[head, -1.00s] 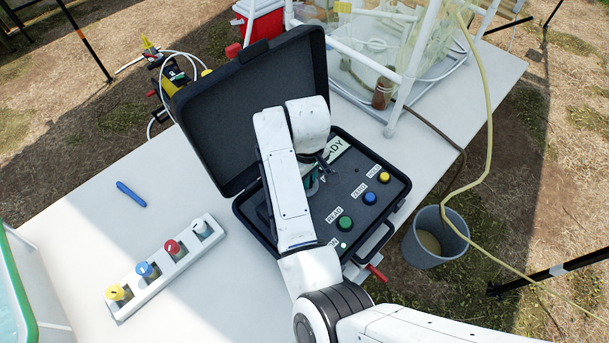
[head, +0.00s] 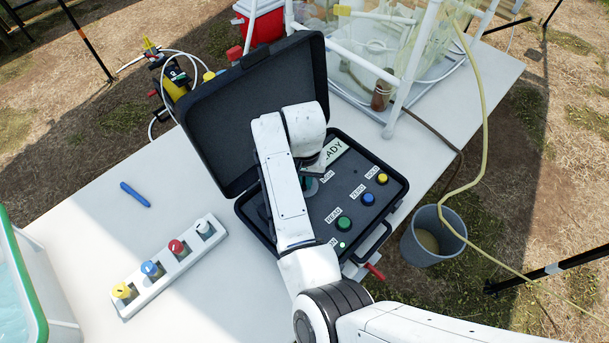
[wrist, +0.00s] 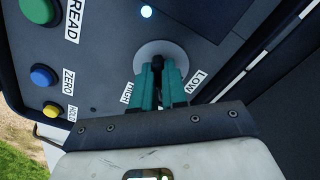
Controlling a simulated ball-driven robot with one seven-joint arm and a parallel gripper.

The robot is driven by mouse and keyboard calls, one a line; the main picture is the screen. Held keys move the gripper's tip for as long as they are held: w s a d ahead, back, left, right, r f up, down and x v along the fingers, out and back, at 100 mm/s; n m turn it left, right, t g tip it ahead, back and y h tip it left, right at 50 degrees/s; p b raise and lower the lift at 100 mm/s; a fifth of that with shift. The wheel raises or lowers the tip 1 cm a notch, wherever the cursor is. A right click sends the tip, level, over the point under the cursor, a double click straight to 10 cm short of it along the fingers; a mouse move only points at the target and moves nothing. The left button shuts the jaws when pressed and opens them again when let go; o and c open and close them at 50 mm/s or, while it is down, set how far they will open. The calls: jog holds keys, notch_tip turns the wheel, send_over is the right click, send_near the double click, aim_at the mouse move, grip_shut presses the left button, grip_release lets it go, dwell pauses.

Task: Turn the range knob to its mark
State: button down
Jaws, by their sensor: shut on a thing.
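The range knob (wrist: 157,63) is small and dark, on a round grey dial plate in the case's panel, between the HIGH label (wrist: 126,93) and the LOW label (wrist: 197,83). My gripper (wrist: 161,74) has its green fingers shut on the knob in the wrist view. The fingers cover most of it, so I cannot tell its pointer direction or see the mark. In the head view, my arm hides most of the knob area, and the black instrument case (head: 250,110) stands open on the white table.
Green READ (head: 343,223), blue ZERO (head: 367,199) and yellow HOLD (head: 382,179) buttons line the panel beside my arm.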

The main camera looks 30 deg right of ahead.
jog(key=m, duration=0.3)
jog(key=shift+w+a+r+m, duration=0.1)
jog(key=shift+w+r+m, duration=0.1)
jog(key=shift+m, duration=0.2)
jog(key=m, duration=0.3)
jog(key=shift+w+a+f+m, duration=0.1)
jog(key=shift+m, duration=0.3)
jog(key=c, duration=1.1)
grip_release()
notch_tip(320, 180, up, 11)
jog(key=shift+f+b, duration=0.15)
jog(key=shift+b, duration=0.15)
